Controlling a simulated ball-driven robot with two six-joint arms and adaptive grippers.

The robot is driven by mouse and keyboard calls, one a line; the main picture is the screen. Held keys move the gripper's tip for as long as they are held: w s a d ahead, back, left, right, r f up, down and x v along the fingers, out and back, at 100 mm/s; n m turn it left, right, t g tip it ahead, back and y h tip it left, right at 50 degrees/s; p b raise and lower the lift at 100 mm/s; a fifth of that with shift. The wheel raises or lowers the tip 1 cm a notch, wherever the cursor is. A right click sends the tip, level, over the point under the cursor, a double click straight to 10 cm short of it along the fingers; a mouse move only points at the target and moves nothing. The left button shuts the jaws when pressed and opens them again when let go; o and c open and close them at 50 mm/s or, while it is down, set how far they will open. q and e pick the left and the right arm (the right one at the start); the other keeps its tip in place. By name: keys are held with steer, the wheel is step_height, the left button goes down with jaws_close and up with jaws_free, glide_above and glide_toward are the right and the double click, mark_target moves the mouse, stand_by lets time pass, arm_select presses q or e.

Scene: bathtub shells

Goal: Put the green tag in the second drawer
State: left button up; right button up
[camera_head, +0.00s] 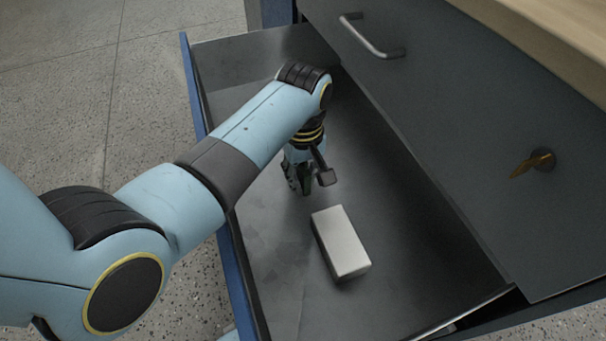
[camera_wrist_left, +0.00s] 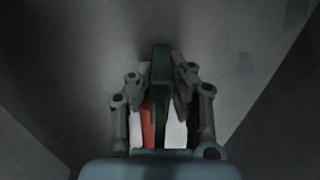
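The green tag (camera_wrist_left: 160,68) shows upright in the left wrist view, between the two fingers of my left gripper (camera_wrist_left: 160,85). The fingers close in on it from both sides. In the head view my left gripper (camera_head: 302,184) points down inside an open drawer (camera_head: 270,262), behind the silver block. Only a small dark green patch of the tag shows there, mostly hidden by the fingers. Whether the tag touches the drawer floor I cannot tell. My right gripper is not in view.
A silver-white block (camera_head: 341,243) lies in the open drawer, close to my left gripper. A closed drawer front (camera_head: 450,130) with a metal handle (camera_head: 372,38) and a brass key (camera_head: 532,163) stands to the right, above the open drawer. Drawer floor around the block is clear.

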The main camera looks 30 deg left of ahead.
mark_target(303, 164)
arm_select(q)
steer(key=o, duration=0.5)
steer(key=shift+c, duration=0.2)
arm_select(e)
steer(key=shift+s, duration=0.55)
